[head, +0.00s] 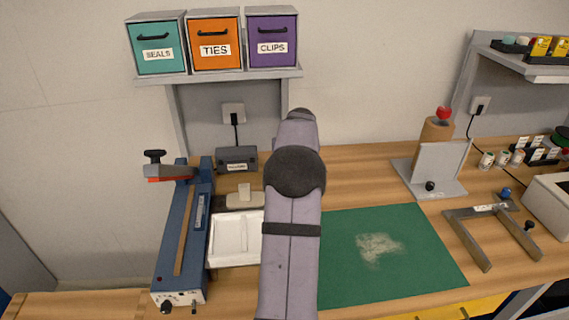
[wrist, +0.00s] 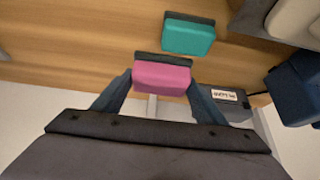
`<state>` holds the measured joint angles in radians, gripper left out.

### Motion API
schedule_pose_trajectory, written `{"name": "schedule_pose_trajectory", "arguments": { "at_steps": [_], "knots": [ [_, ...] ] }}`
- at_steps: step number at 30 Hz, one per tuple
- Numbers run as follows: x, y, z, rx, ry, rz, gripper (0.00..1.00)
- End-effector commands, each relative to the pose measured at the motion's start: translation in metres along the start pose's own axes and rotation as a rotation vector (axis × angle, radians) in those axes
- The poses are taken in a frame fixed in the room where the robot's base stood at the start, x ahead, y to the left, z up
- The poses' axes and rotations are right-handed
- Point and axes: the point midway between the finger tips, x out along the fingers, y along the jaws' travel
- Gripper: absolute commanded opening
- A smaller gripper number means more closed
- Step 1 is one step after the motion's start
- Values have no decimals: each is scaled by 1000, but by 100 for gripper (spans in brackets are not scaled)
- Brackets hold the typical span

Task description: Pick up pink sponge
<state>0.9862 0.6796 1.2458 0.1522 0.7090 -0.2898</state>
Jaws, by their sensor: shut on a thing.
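The pink sponge (wrist: 162,78), a small block with a dark layer along its far edge, sits between the two blue-grey fingers of my gripper (wrist: 159,84) in the wrist view. The gripper is shut on it, one finger at each side. Whether the sponge still touches the wooden surface I cannot tell. In the head view my arm hides the gripper and the sponge.
A teal sponge (wrist: 188,36) lies on the wood just beyond the pink one. A dark labelled box (head: 236,159) stands against the wall. A blue sealer (head: 183,235) and white tray (head: 236,240) are left of my arm; a green mat (head: 435,250) lies right.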

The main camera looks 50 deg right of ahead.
Motion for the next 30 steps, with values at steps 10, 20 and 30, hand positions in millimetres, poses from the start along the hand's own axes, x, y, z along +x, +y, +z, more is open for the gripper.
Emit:
{"name": "schedule_pose_trajectory", "arguments": {
  "at_steps": [10,20,30],
  "knots": [
    [-31,28,58,1,2,2,43],
    [-48,41,85,1,0,0,43],
    [-51,42,89,-1,0,0,43]
  ]
}}
